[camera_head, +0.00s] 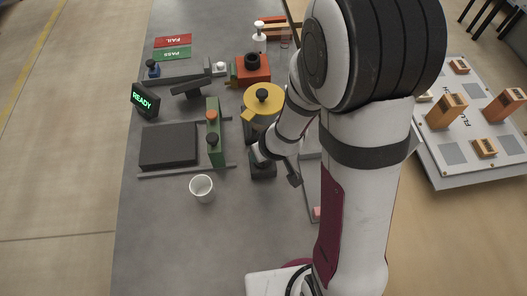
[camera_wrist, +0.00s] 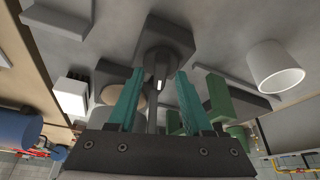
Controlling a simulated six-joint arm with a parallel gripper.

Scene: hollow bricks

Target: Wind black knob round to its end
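A dark knob (camera_wrist: 161,58) with a pale mark on its face shows in the wrist view. It sits on a dark grey base, just beyond and between the two teal fingers. My gripper (camera_wrist: 158,75) is open, its fingers standing to the left and right of the knob. I cannot tell whether either finger touches it. In the head view my wrist comes down over a dark block (camera_head: 263,172) on the grey bench. My arm hides much of that spot, and the knob cannot be made out there.
A white cup (camera_head: 202,188) stands left of my gripper; it also shows in the wrist view (camera_wrist: 276,68). Nearby are a green block (camera_head: 214,150) with knobs, a yellow disc (camera_head: 258,108) with a black knob, and a READY display (camera_head: 144,100). The near bench is clear.

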